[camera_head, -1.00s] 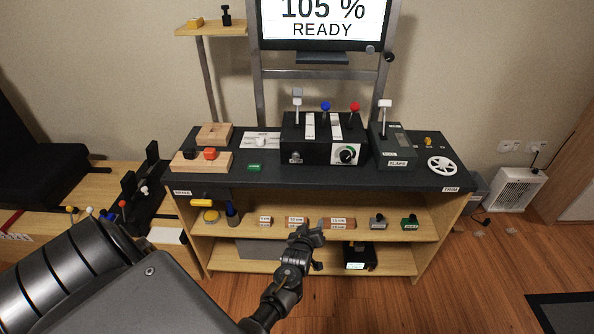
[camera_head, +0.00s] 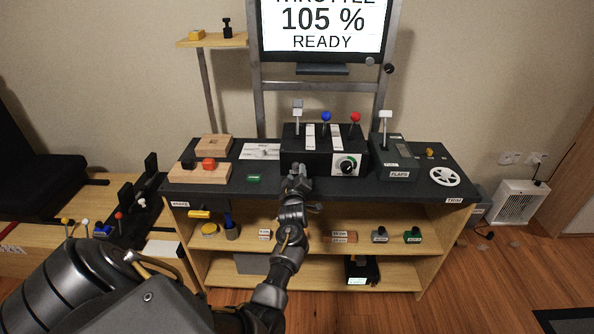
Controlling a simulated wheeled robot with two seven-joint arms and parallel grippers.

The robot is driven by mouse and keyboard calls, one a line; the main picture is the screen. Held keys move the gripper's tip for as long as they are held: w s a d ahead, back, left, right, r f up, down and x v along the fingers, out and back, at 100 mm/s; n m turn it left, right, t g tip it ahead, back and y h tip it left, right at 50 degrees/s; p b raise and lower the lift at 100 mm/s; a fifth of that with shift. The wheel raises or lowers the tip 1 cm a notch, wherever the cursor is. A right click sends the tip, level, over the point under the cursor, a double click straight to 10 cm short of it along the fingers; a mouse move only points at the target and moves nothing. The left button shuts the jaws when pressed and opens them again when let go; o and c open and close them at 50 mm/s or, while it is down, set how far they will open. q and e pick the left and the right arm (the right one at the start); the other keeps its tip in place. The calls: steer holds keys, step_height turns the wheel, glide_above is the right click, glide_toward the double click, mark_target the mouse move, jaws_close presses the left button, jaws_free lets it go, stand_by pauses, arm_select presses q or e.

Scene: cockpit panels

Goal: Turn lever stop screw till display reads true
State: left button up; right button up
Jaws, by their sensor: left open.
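The display (camera_head: 322,30) reads "105 %" and "READY", with a cut-off heading "THROTTLE" above. The black lever box (camera_head: 320,160) stands on the dark counter, with a grey-white lever (camera_head: 298,110), a blue-knobbed lever (camera_head: 326,117) and a red-knobbed lever (camera_head: 355,118). A dark round dial (camera_head: 347,166) sits on a white plate at the right of its front face. My left gripper (camera_head: 297,176) is open in front of the box's lower left corner and covers that part of the face. The stop screw cannot be made out there. My right gripper is not in view.
The flaps box (camera_head: 396,160) and a white wheel (camera_head: 444,176) stand to the right on the counter (camera_head: 300,195). Wooden blocks (camera_head: 200,172) and a green labelled piece (camera_head: 254,178) are on the left. Shelves below hold small labelled blocks. The display hangs on a grey frame.

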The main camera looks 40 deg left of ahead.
mark_target(297, 168)
arm_select(q)
steer(key=shift+x, duration=1.55)
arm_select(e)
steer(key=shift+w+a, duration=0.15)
arm_select(q)
steer(key=c, duration=1)
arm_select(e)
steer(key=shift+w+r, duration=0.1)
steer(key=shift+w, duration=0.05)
arm_select(q)
steer(key=shift+m, duration=0.3)
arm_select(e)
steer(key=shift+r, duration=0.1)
